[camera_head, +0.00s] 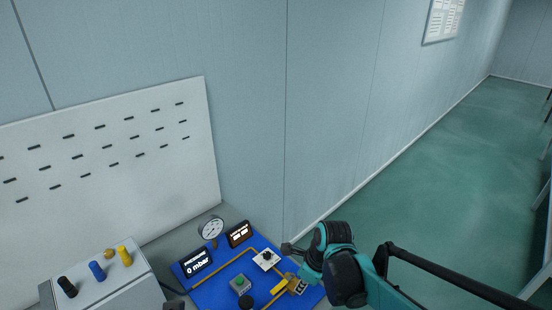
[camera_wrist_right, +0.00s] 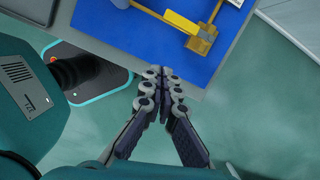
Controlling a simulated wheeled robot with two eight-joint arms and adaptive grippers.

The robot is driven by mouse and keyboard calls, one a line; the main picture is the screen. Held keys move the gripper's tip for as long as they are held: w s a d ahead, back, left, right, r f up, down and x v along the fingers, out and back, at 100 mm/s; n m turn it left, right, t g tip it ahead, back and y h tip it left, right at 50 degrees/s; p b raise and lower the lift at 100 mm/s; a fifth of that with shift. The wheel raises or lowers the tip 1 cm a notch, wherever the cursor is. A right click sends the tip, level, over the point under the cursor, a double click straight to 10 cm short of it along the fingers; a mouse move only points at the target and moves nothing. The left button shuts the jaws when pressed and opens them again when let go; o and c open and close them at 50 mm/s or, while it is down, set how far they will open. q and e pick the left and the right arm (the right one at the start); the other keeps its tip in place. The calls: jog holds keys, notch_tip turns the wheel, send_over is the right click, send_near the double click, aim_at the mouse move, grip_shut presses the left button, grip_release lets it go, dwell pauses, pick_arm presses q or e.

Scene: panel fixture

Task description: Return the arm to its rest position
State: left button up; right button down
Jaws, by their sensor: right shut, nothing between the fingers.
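My right arm comes in from the right in the head view, bent over the right side of the blue panel (camera_head: 213,292). Its gripper (camera_head: 288,248) shows small and dark there, near the panel's right edge. In the right wrist view the gripper (camera_wrist_right: 161,76) has its fingers together with nothing between them. The tips appear over the near edge of the blue panel (camera_wrist_right: 120,36), apart from the yellow fitting (camera_wrist_right: 202,40). My left gripper is in neither view.
The panel carries a 0 mbar display (camera_head: 196,262), a round gauge (camera_head: 211,228), a black knob on a white plate (camera_head: 267,259) and a green button (camera_head: 240,283). A grey box (camera_head: 110,285) with coloured knobs stands left. Green floor (camera_head: 440,140) is open at right.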

jog(key=s+d+r+n+t+h+b, duration=0.1)
jog(key=s+d+n, duration=0.3)
jog(key=n, duration=0.8)
jog(key=s+d+r+n+t+h+b, duration=0.1)
jog(key=s+d+r+n+t, duration=0.2)
jog(key=n, duration=1)
jog(key=s+d+t, duration=0.1)
jog(key=s+d, duration=0.1)
jog(key=s, duration=0.1)
jog(key=shift+s+t, duration=0.3)
